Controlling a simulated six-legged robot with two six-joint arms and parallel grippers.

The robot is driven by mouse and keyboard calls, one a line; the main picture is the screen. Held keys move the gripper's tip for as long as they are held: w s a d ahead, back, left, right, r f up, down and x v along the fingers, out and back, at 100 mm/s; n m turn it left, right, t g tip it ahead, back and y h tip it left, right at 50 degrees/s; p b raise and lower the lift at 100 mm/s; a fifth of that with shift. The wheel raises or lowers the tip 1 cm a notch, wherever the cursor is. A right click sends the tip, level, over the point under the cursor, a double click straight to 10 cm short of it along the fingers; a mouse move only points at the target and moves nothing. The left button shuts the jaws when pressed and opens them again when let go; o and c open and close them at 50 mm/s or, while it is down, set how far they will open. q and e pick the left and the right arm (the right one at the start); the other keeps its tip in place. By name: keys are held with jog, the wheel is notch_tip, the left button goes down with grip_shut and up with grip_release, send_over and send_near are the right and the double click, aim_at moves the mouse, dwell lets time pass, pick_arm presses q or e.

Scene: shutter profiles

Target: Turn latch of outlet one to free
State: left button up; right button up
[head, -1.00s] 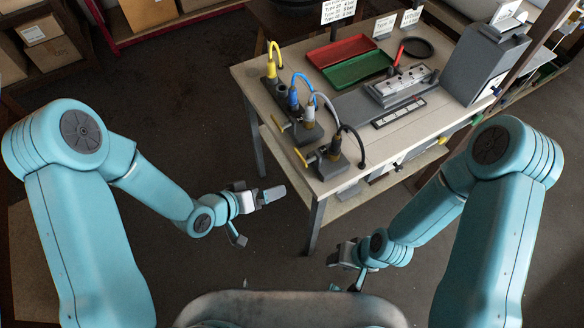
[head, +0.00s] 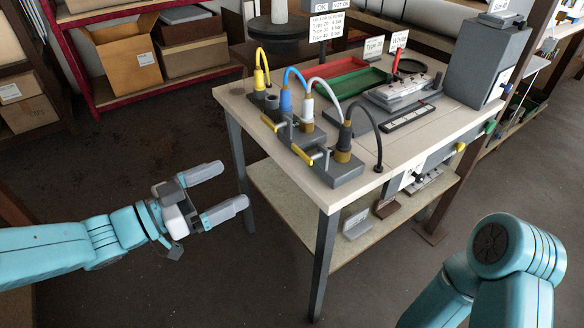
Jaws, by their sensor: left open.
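A row of grey outlet blocks sits along the left edge of the workbench (head: 330,188). The plugs in it are yellow (head: 260,78), blue (head: 285,100), white (head: 307,108) and black with a brass collar (head: 343,142). I cannot tell which outlet is number one. My left gripper (head: 228,188) is open and empty, left of the bench and apart from the latches. My right gripper is out of view.
Red (head: 327,90) and green (head: 357,82) trays, a grey fixture (head: 398,92) and a grey box (head: 487,62) stand farther back on the bench. A sign (head: 327,25) rises behind. The bench's front leg (head: 322,265) is an obstacle. Floor left of the bench is free.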

aim_at(301, 153)
pick_arm(q)
jog(key=b+x, duration=0.2)
jog(key=x, duration=1.3)
jog(key=shift+d, duration=0.2)
jog(key=shift+w, duration=0.1)
jog(key=c, duration=1)
